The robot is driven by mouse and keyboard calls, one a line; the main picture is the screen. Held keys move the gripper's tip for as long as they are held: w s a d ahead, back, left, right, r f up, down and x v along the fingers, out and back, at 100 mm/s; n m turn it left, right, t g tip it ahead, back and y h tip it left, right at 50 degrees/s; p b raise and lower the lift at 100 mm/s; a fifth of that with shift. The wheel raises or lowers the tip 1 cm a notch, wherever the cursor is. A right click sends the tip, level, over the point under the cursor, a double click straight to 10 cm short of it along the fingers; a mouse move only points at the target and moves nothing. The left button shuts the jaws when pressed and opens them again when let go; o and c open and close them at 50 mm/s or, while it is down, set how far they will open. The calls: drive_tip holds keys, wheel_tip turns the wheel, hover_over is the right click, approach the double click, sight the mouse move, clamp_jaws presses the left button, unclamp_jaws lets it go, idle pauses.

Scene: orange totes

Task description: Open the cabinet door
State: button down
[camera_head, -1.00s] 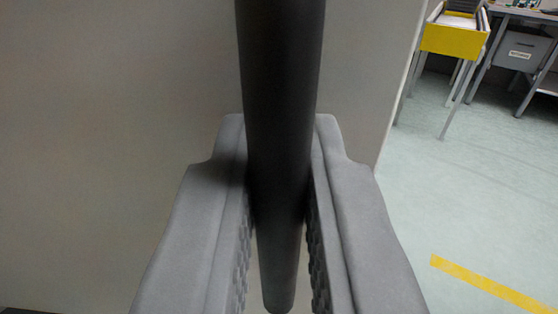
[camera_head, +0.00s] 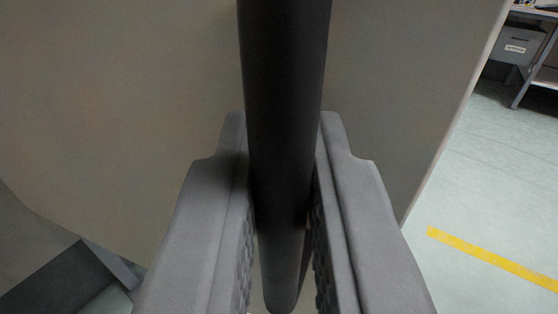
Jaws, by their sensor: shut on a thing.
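The cabinet door (camera_head: 400,90) is a flat grey-beige panel filling most of the view behind my gripper. Its right edge slants from upper right to lower middle, and its lower left edge shows too. A long dark round handle bar (camera_head: 285,110) runs from the top edge down between my fingers. My gripper (camera_head: 283,205) is shut on the handle bar, with one grey finger on each side. The handle's mounts on the door are not visible.
Pale green floor (camera_head: 480,190) with a yellow stripe (camera_head: 495,259) lies open at the right. At the lower left, a dark grey surface (camera_head: 55,280) shows below the door's edge.

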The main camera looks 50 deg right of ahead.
drive_tip(key=c, duration=1.5)
unclamp_jaws()
drive_tip(key=shift+s, duration=0.1)
drive_tip(key=shift+c, duration=0.2)
drive_tip(key=v, duration=1.7)
drive_tip(key=shift+s, duration=0.15)
drive_tip(key=shift+a, duration=0.1)
